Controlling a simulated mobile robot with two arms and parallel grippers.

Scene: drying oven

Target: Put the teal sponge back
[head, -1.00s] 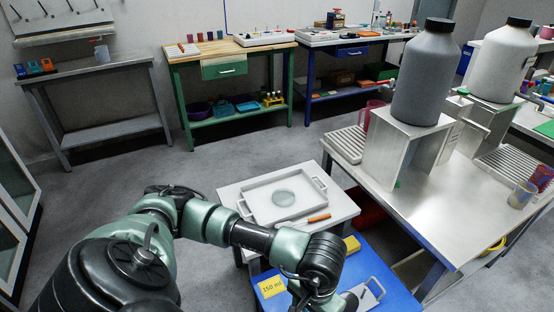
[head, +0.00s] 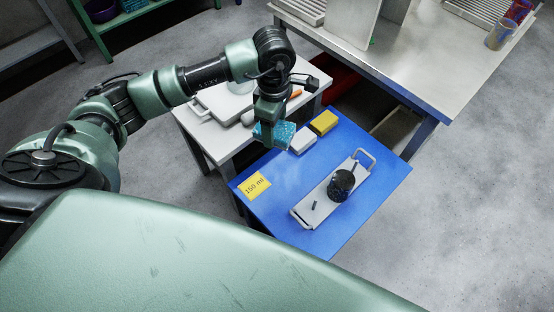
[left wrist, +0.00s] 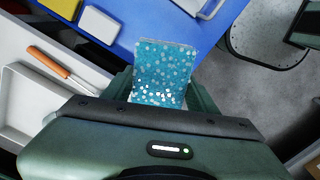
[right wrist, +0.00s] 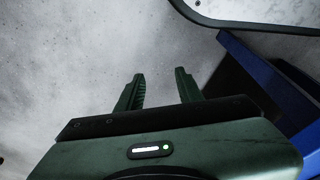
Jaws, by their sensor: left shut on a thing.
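The teal sponge (head: 277,137), speckled with white, is held in my left gripper (head: 268,120) over the left edge of the blue tabletop (head: 265,225). It also shows between the fingers in the left wrist view (left wrist: 163,70). The left gripper is shut on it. A white sponge-like block (head: 305,140) and a yellow sponge (head: 323,122) lie side by side on the blue top, just right of the held sponge. My right gripper (right wrist: 160,88) shows only in the right wrist view, open and empty above grey floor.
A white side table (head: 215,145) holds a tray and an orange-handled tool (left wrist: 67,76). A steel bench (head: 420,65) stands behind.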

